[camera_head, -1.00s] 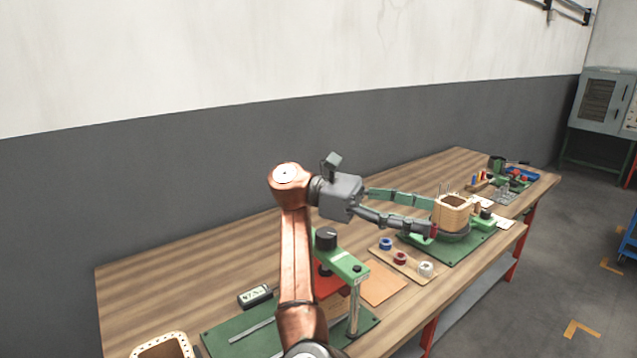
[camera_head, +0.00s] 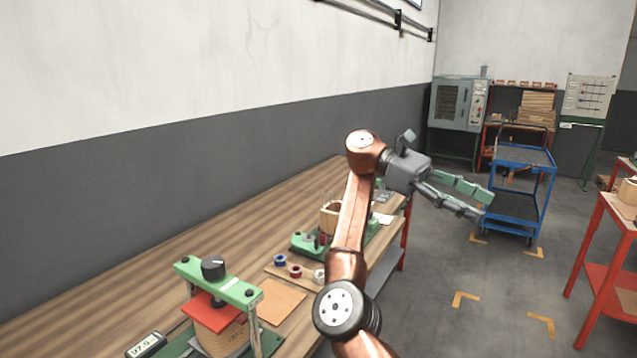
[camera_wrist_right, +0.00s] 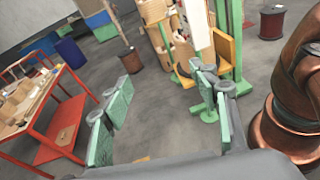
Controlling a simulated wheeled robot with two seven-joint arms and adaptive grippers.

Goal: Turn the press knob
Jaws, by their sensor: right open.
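The press stands on the wooden bench at the lower left of the head view. Its black knob (camera_head: 213,267) sits on top of a green crossbar (camera_head: 218,281). A red plate (camera_head: 213,308) lies under the crossbar, on top of a wooden block (camera_head: 222,340). My right gripper (camera_head: 482,203) is open and empty, out over the floor to the right of the bench and well away from the knob. In the right wrist view its two green fingers (camera_wrist_right: 165,125) are spread with nothing between them. My left gripper is not in view.
The wooden bench (camera_head: 130,290) runs along the wall. It holds a meter (camera_head: 146,344), several small spools (camera_head: 295,271) and a coil (camera_head: 329,216) on a green winder. A blue cart (camera_head: 525,157) and a red table (camera_head: 606,250) stand on the right, with open floor between.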

